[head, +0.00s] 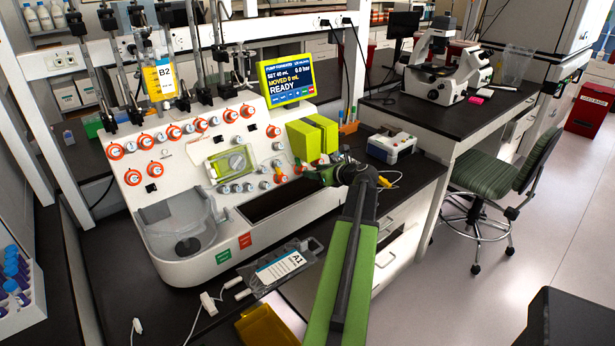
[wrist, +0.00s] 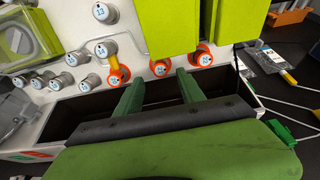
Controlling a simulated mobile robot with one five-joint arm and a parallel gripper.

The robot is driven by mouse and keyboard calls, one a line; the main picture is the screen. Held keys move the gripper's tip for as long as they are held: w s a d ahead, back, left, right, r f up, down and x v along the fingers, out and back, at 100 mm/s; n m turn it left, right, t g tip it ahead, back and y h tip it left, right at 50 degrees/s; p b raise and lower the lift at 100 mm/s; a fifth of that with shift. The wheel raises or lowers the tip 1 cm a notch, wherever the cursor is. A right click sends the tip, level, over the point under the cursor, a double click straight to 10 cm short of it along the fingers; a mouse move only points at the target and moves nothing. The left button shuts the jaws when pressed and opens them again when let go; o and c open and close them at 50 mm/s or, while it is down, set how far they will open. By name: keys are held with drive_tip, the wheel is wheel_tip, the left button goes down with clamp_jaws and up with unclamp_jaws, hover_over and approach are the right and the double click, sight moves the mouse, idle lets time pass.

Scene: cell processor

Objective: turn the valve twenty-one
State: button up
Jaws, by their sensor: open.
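In the wrist view a row of orange-ringed valves runs along the lower edge of the white panel: a left one (wrist: 118,76) with a yellow piece, a middle one (wrist: 160,68) and a right one (wrist: 204,58). Their numbers are too small for me to tell surely which is twenty-one. My gripper (wrist: 158,80) is open and empty. Its two green fingers point at the panel, one on each side below the middle valve, apart from it. In the head view my gripper (head: 322,172) is at the panel's right end, partly hiding these valves.
Lime-green blocks (head: 312,138) stand just above the valves. A dark open trough (head: 285,203) lies below them. A lit screen (head: 287,80) stands above the panel. Bag A1 (head: 280,267) lies on the bench in front. A white device (head: 391,147) sits to the right.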

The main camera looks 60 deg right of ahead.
drive_tip(key=b+x, duration=0.1)
drive_tip(key=x, duration=0.4)
drive_tip(key=shift+w+d+f, duration=0.1)
drive_tip(key=shift+w, duration=0.1)
drive_tip(key=shift+c, duration=0.5)
clamp_jaws()
